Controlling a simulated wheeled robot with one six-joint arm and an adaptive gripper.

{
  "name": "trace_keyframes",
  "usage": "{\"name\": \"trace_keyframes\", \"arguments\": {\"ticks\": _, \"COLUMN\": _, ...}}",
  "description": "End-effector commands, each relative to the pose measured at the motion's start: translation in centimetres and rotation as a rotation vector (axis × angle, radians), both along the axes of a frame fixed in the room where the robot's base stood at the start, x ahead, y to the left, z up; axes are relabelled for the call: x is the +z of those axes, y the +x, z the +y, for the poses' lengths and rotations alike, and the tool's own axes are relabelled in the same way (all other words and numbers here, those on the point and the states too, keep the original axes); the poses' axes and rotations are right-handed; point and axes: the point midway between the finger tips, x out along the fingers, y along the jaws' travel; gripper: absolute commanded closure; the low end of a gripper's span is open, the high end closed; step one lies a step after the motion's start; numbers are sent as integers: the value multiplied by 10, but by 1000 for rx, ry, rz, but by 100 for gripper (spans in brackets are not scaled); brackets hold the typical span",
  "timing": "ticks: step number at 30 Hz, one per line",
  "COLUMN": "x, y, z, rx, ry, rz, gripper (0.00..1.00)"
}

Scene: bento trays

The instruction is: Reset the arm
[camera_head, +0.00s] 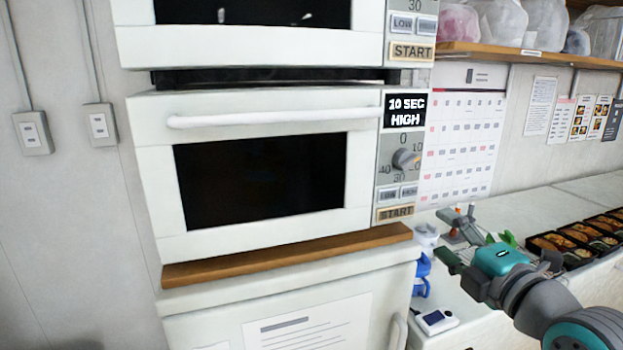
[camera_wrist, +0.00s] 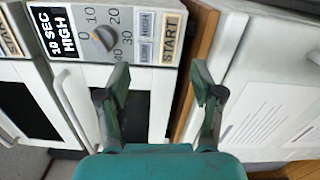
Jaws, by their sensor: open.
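My gripper (camera_head: 454,238) is at the lower right of the head view, in front of the counter and right of the white cabinet. In the wrist view my gripper (camera_wrist: 161,82) has its two green fingers spread wide apart, with nothing between them. The white lower microwave (camera_head: 158,160) has its door closed and a "10 SEC HIGH" label (camera_head: 405,111). Its grey dial (camera_head: 405,159) and START button (camera_head: 395,212) show on the right panel. The wrist view shows the microwave panel sideways, with the dial (camera_wrist: 104,38) beyond the fingers. My gripper touches neither the microwave nor the cabinet.
A second microwave (camera_head: 250,45) is stacked above. A wooden board (camera_head: 290,256) lies under the lower one, on the white cabinet (camera_head: 180,318). Several black bento trays (camera_head: 580,256) stand on the right counter. A shelf (camera_head: 500,54) holds bags. Blue and white items sit near my gripper.

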Motion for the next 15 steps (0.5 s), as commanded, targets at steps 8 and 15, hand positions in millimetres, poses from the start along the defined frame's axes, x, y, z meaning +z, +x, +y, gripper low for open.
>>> {"name": "trace_keyframes", "arguments": {"ticks": 8, "x": -94, "y": -10, "z": 4, "rx": -66, "ry": 314, "rz": 100, "gripper": 34}}
{"name": "trace_keyframes", "arguments": {"ticks": 15, "x": -168, "y": -35, "z": 8, "rx": -134, "ry": 555, "rz": 169, "gripper": 34}}
